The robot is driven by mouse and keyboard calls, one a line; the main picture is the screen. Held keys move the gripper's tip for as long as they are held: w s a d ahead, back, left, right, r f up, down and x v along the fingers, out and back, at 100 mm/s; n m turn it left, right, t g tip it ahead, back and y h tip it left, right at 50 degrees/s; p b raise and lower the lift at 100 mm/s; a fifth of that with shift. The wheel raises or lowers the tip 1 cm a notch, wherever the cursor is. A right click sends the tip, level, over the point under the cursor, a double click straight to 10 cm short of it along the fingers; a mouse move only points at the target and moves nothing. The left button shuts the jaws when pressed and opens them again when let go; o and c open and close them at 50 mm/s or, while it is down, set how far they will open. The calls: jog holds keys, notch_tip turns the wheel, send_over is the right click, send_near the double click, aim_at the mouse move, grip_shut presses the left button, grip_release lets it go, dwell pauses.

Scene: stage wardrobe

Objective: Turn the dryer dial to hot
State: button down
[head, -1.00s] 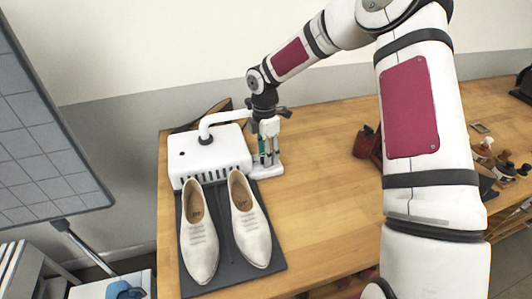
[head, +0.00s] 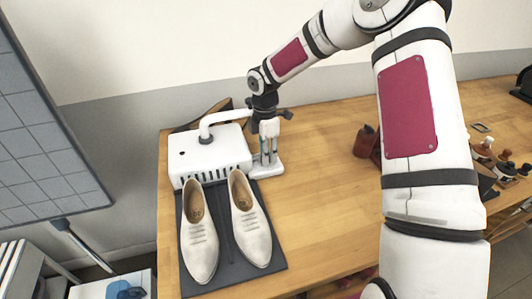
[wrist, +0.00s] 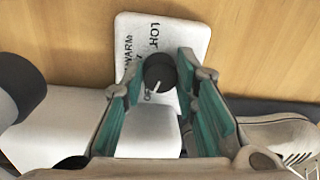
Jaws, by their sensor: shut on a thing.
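The dryer (head: 222,158) is a white box with a bent white pipe on the wooden table. Its white dial panel (wrist: 185,35) stands at its right side and carries the printed words WARM and HOT. The dial (wrist: 160,70) is a dark round knob with a pale pointer line, which points to the lower left in the wrist view, away from the word HOT. My gripper (wrist: 156,74) points down over the panel, its green-padded fingers shut on the dial from both sides. In the head view my gripper (head: 269,158) hides the dial.
A pair of cream shoes (head: 254,235) lies on a dark mat (head: 233,262) in front of the dryer. A dark red object (head: 365,142) and several small knobbed items (head: 506,170) stand to the right. The table between is clear.

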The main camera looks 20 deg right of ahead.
jog(key=m, duration=0.4)
jog(key=m+b, duration=0.1)
jog(key=m, duration=0.2)
jog(key=shift+m, duration=0.3)
jog(key=m+b, duration=0.1)
jog(key=m, duration=0.6)
jog(key=shift+s+y, duration=0.1)
jog(key=shift+y, duration=0.2)
jog(key=m, duration=0.4)
jog(key=shift+t, duration=0.3)
jog(key=m, duration=0.3)
jog(key=shift+s+m+b, duration=0.1)
jog(key=shift+m+b, duration=0.2)
jog(key=m, duration=0.3)
jog(key=shift+a+m, duration=0.1)
jog(key=shift+m, duration=2.1)
